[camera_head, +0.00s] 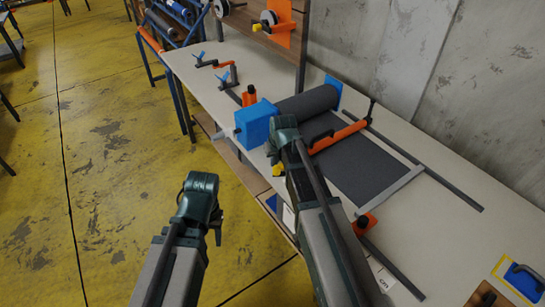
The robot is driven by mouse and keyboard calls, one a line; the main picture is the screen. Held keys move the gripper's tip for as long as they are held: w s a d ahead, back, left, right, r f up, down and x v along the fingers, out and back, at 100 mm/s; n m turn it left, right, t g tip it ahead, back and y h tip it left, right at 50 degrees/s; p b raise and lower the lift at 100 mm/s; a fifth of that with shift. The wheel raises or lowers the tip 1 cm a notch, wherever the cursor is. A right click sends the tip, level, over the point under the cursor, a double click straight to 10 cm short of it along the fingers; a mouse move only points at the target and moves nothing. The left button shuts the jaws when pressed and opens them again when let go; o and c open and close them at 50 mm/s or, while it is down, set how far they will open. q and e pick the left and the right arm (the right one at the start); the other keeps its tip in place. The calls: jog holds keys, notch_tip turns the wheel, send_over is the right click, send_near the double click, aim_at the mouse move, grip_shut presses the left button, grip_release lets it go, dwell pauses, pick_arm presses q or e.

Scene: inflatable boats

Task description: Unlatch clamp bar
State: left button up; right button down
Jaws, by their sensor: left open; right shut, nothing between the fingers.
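The orange clamp bar (340,136) lies across the dark sheet (360,168) on the bench, just in front of the dark roll (308,102). A thin dark upright handle (371,109) stands at its far end. My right gripper (284,128) is shut and empty, over the bench beside the blue block (254,124) and close to the bar's near end. My arm hides part of that end, and I cannot tell whether they touch. My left gripper (200,188) is open and empty, over the yellow floor left of the bench; its fingertips are hard to see.
The pale bench (445,235) runs along a grey concrete wall (470,90). Dark rails lie beside the sheet. Blue and orange clamps (215,63) stand at the far end, and a blue-handled tool (524,279) is at lower right.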

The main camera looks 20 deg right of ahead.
dwell(0.4)
jog(key=shift+s+a+n, duration=0.1)
jog(key=shift+s+n, duration=0.15)
jog(key=shift+n, duration=0.15)
jog(key=shift+s, duration=0.15)
jog(key=shift+s+a+n+y, duration=0.15)
jog(key=shift+s+n+y, duration=0.45)
jog(key=shift+n, duration=0.6)
jog(key=shift+s+a, duration=0.1)
jog(key=shift+s, duration=0.8)
jog(key=shift+w, duration=0.1)
